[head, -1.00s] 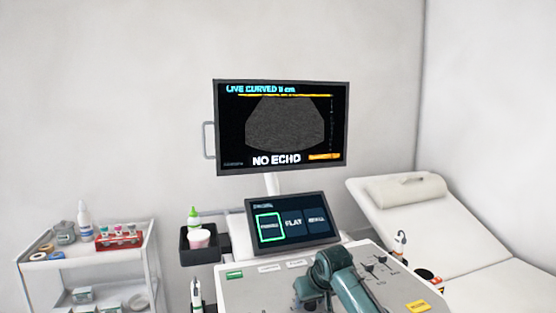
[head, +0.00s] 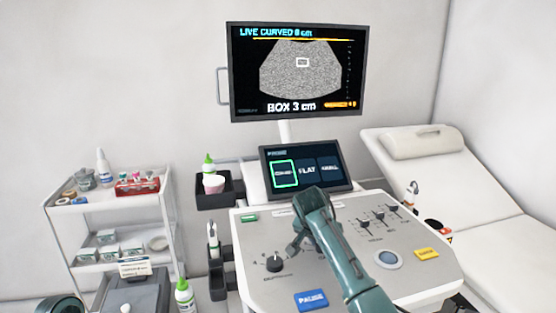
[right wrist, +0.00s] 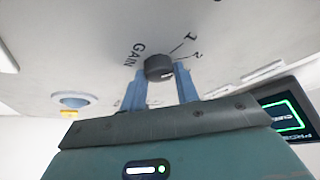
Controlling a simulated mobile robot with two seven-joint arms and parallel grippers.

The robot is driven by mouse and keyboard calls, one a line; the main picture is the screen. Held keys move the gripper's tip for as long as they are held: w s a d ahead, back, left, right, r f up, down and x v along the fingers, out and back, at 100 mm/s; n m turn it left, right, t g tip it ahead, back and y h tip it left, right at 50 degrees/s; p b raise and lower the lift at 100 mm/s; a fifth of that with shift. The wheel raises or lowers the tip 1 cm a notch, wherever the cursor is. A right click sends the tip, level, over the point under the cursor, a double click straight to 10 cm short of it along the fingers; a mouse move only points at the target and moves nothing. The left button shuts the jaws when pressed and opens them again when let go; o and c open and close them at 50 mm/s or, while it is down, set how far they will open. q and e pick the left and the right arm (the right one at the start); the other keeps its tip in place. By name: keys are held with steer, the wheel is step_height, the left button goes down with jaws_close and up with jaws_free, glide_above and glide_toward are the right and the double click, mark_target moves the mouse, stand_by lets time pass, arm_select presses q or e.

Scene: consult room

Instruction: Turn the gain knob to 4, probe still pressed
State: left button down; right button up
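The gain knob (right wrist: 159,67), dark and round, is on the grey console panel, with GAIN, 1 and 2 printed around it in the right wrist view. My right gripper (right wrist: 162,78) has its blue fingers on either side of the knob, seemingly touching it; the knob's exact setting is hard to read. In the head view my right gripper (head: 299,246) is over the console and hides that knob. The monitor (head: 297,72) shows bright speckle, a small box and BOX 3 cm. The probe is not clearly visible. My left gripper is out of view.
The touch screen (head: 305,168) stands behind. A stocked cart (head: 105,207) is left, an exam couch (head: 455,195) right.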

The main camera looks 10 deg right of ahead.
steer(key=o, duration=0.4)
steer(key=shift+s+f+g, duration=0.15)
steer(key=shift+s+f, duration=0.05)
steer(key=shift+f, duration=0.3)
steer(key=shift+s+f+g, duration=0.15)
steer(key=shift+f, duration=0.3)
steer(key=shift+c, duration=0.2)
steer(key=shift+d, duration=0.1)
steer(key=shift+d+r, duration=0.1)
steer(key=shift+r, duration=0.05)
steer(key=shift+d+r, duration=0.15)
steer(key=shift+r, duration=0.95)
steer(key=shift+w, duration=0.1)
steer(key=n+t+y, duration=0.1)
steer(key=n, duration=0.3)
steer(key=shift+y, duration=0.4)
steer(key=n+y, duration=0.1)
steer(key=n, duration=0.1)
steer(key=n+t+y, duration=0.1)
steer(key=n, duration=0.2)
steer(key=shift+a+r+y, duration=0.1)
steer(key=shift+a+y, duration=0.1)
steer(key=shift+y, duration=0.1)
